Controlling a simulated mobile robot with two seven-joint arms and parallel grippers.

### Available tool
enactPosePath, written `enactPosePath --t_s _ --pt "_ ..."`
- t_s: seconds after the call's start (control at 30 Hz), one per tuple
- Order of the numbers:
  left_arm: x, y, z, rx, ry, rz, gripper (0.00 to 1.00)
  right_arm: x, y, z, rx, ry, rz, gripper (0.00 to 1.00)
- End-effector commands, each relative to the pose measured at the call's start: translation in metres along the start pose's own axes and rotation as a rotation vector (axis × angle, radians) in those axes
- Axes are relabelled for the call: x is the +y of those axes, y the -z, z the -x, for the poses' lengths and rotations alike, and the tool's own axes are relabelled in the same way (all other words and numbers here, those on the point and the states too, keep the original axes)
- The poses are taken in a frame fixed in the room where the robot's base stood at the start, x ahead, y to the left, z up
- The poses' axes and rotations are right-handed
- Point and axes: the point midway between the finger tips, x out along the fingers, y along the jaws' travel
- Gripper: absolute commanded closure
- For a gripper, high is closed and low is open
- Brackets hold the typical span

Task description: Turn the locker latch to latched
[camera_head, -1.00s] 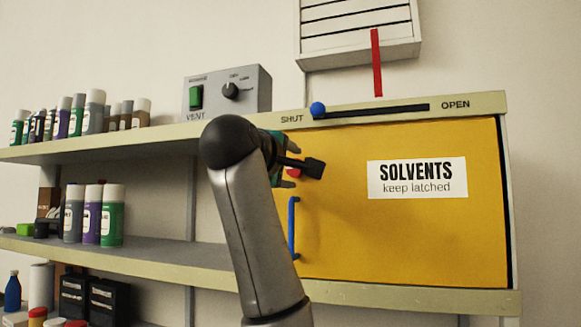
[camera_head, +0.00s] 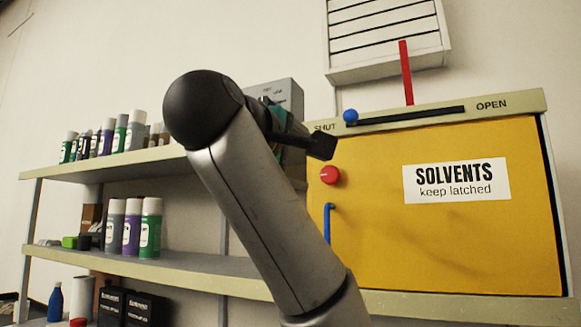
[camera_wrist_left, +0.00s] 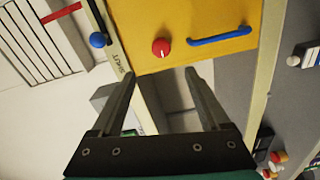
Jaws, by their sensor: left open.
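The locker latch is a red round knob (camera_head: 330,175) on the left edge of the yellow locker door (camera_head: 380,240), above the blue door handle (camera_head: 328,222). In the left wrist view the red knob (camera_wrist_left: 161,47) shows a small pale mark on its face and lies just beyond my fingertips, between their lines. My left gripper (camera_head: 322,147) is open and empty, up and slightly left of the knob in the head view, apart from it. In the wrist view its two fingers (camera_wrist_left: 161,77) are spread wide. My right gripper is not in view.
A blue-knobbed slider (camera_head: 351,116) sits at the SHUT end of its slot above the door. Shelves (camera_head: 120,167) with spray cans (camera_head: 150,228) stand to the left. A red bar (camera_head: 406,72) rises above the locker.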

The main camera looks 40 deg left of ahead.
Motion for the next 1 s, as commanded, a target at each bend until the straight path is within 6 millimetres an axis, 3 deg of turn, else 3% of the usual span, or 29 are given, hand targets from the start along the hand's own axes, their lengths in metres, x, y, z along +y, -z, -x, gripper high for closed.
enactPosePath --t_s 0.5,1.0 --pt "-0.001 -0.002 0.039 -0.006 0.004 -0.005 0.21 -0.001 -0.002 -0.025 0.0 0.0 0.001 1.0" --pt "-0.001 -0.002 0.043 -0.005 0.007 -0.006 0.21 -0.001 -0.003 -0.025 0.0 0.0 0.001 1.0"
